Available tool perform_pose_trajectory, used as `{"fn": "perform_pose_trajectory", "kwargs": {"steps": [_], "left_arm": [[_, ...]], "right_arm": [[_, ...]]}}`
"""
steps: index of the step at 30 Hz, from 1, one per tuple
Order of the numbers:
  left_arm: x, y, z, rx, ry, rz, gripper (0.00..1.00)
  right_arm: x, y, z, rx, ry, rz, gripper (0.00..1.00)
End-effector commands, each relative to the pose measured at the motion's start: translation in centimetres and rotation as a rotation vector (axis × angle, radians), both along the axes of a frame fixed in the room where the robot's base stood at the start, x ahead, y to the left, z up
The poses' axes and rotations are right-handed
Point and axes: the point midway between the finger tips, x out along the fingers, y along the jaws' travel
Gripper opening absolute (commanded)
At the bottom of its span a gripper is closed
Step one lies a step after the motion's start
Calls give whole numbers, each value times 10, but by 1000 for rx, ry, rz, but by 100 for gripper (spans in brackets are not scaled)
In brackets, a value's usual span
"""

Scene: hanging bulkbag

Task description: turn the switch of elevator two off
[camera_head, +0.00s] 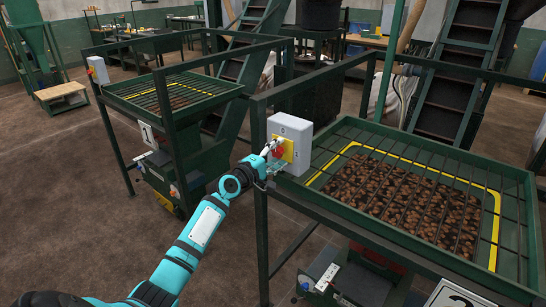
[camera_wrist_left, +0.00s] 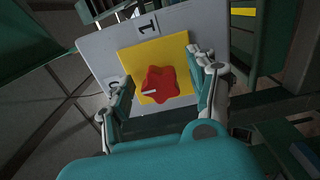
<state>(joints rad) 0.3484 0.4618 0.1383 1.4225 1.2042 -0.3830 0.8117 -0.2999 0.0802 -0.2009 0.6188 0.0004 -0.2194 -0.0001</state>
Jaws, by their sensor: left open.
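The switch of elevator two is a red star-shaped knob (camera_wrist_left: 160,85) on a yellow plate (camera_wrist_left: 178,50), on a grey box (camera_head: 290,128) at the left corner of the near elevator's green frame. In the left wrist view, "1" is marked above the plate and "0" at its left. The knob's white mark points left, toward the "0" side. My left gripper (camera_head: 270,157) is at the front of the box. In the wrist view its fingers (camera_wrist_left: 162,78) are open, one each side of the knob, with visible gaps to it. My right gripper is out of view.
The near elevator's grated tray (camera_head: 400,200) of brown pieces lies right of the box, with a "2" sign (camera_head: 458,296) below. Another elevator (camera_head: 180,95) with a "1" sign stands at the left. Brown floor at the left is open.

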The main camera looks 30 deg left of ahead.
Motion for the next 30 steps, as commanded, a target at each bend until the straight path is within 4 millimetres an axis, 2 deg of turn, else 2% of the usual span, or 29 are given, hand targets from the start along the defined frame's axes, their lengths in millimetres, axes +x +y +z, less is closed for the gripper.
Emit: {"fn": "perform_pose_trajectory", "kwargs": {"steps": [5, 12, 18, 23, 30], "left_arm": [[-21, 2, -2, 2, 2, 1, 60], [-73, 6, -2, 3, 4, 0, 60], [-106, 9, -2, 0, 3, 1, 60], [-117, 10, -1, 0, 2, 1, 60], [-119, 10, 0, -1, 1, 0, 60]], "right_arm": [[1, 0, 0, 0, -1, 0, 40], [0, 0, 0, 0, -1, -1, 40], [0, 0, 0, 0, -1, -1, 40], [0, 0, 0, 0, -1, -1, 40], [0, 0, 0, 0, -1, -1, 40]]}}
